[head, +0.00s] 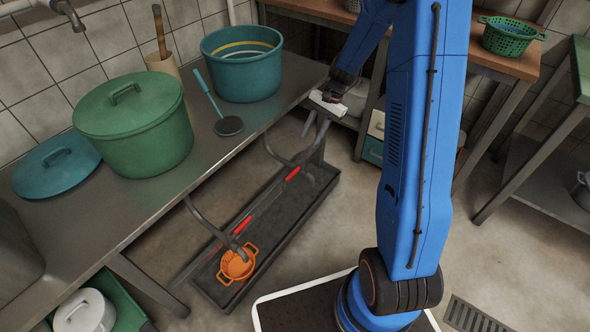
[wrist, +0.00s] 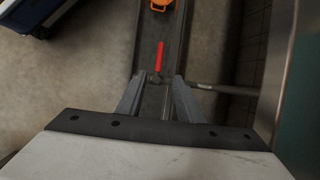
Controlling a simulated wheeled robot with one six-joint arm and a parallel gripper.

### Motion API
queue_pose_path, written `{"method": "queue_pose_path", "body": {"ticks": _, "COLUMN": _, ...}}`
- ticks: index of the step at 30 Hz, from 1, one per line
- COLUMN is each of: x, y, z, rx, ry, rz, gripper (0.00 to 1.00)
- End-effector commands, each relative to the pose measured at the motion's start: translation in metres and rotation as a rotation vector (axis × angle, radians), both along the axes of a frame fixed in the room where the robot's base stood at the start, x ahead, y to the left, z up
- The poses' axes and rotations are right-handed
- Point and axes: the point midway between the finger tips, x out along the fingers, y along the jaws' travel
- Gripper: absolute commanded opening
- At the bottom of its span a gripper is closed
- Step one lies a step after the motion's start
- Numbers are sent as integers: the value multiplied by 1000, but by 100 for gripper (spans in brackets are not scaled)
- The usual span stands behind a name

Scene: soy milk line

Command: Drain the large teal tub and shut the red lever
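The large teal tub (head: 250,84) stands on the steel counter; pale rings show inside, but I cannot tell its liquid level. A bent pipe (head: 275,152) below the counter has a red lever (head: 292,174) lying along the trough. A second red lever (head: 242,225) is on the pipe nearer the orange strainer. My gripper (head: 314,128) hangs at the counter's right end. In the wrist view its two grey fingers (wrist: 157,80) are apart and empty. A red lever (wrist: 159,57) shows just beyond the fingertips; contact is not visible.
A dark trough (head: 306,192) runs along the floor, with an orange strainer (head: 238,264) at its near end. A green lidded pot (head: 135,150), teal lid (head: 55,167) and skimmer (head: 229,126) are on the counter. Floor right of the trough is clear up to my base.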

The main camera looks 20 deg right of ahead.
Motion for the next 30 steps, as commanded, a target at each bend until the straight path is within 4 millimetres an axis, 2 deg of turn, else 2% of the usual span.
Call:
{"method": "queue_pose_path", "body": {"ticks": 5, "x": -3, "y": 10, "z": -20, "rx": 0, "ry": 2, "rz": 2, "gripper": 33}}
{"method": "queue_pose_path", "body": {"ticks": 24, "x": -12, "y": 57, "z": -122, "rx": 1, "ry": 2, "rz": 3, "gripper": 33}}
{"method": "queue_pose_path", "body": {"ticks": 30, "x": -13, "y": 66, "z": -143, "rx": 0, "ry": -1, "rz": 2, "gripper": 33}}
